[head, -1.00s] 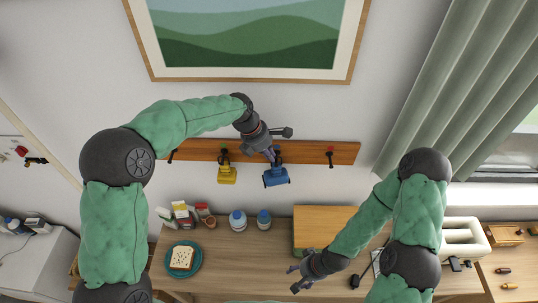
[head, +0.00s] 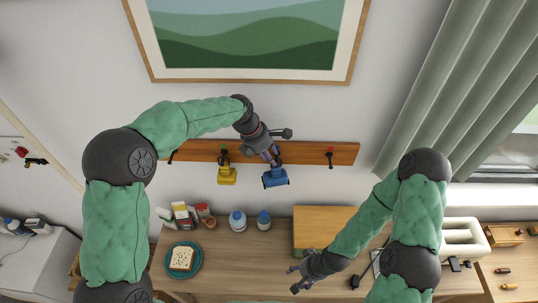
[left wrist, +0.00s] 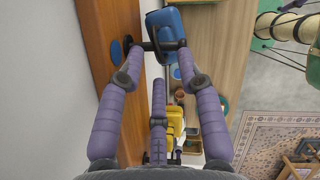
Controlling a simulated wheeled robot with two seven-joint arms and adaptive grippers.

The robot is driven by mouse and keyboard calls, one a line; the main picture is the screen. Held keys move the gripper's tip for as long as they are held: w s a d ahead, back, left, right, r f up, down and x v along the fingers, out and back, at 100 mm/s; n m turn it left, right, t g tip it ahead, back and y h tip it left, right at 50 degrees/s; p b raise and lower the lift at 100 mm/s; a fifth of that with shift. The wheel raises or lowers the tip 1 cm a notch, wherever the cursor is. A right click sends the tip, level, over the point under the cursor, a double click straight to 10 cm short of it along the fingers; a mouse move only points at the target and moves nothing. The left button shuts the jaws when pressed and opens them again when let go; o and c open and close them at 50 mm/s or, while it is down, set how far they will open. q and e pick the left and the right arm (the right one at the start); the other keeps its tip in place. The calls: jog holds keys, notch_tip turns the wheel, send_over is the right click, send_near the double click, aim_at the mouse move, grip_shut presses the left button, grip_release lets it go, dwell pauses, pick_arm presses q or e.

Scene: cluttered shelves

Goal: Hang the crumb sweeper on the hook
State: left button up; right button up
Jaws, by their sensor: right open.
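The blue crumb sweeper (head: 275,177) is upright below the wooden rail (head: 210,151), near its middle. Its blue body (left wrist: 168,22) also shows in the left wrist view, beyond a dark bar that lies across by the fingertips. A blue disc (left wrist: 116,52) marks the rail beside it. My left gripper (head: 270,158) is at the top of the sweeper, its fingers apart on either side with a visible gap (left wrist: 160,60). Whether the sweeper's top is looped over the hook is hidden. My right gripper (head: 295,278) is open and empty above the counter.
A yellow tool (head: 227,175) hangs to the left, under a green-marked hook. A red-marked hook (head: 330,158) to the right is bare. A curtain (head: 440,90) hangs right.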

pick_arm(q)
jog(key=v, duration=1.2)
